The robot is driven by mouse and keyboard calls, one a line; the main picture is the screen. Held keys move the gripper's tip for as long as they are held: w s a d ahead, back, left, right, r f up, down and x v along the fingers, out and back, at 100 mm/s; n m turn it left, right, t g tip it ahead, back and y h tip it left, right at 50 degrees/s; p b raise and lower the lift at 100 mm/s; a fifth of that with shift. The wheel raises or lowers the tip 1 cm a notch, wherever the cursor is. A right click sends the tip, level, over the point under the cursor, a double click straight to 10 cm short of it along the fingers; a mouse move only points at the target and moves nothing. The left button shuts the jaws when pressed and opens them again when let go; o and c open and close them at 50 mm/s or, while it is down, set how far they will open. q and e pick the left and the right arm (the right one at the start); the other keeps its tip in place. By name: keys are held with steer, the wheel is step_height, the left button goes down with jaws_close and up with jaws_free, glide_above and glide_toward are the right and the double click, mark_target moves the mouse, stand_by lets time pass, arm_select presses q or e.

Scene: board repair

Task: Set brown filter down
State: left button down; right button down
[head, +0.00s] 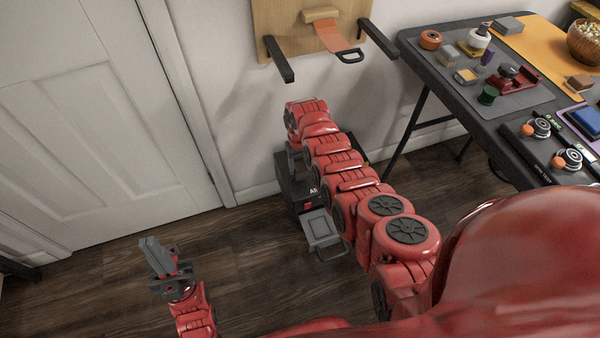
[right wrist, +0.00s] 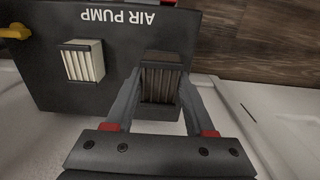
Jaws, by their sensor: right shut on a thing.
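The brown filter (right wrist: 160,80), a ribbed block, is between the two fingers of my right gripper (right wrist: 164,92) in the right wrist view. The gripper is shut on it. The filter is over or against the black air pump (right wrist: 112,88), beside a white ribbed filter (right wrist: 82,62) set in the pump; I cannot tell whether the brown filter rests in a slot. In the head view my right arm hides most of the pump (head: 287,187) on the floor by the wall, and the brown filter is hidden. My left gripper (head: 158,257) is over the floor at lower left, its fingers together and empty.
A grey flat-topped item (head: 322,229) is in front of the pump. A wooden panel (head: 308,22) with dark brackets hangs above on the wall. A dark table (head: 450,85) with several parts is at right. Wooden floor at left is clear.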

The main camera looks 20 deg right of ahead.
mark_target(300, 171)
steer(key=shift+f+b, duration=1.15)
steer(key=shift+f, duration=0.7)
steer(key=shift+r, duration=0.15)
steer(key=c, duration=0.7)
jaws_free()
steer(key=shift+f, duration=0.2)
steer(key=o, duration=0.4)
steer(key=shift+o, duration=0.2)
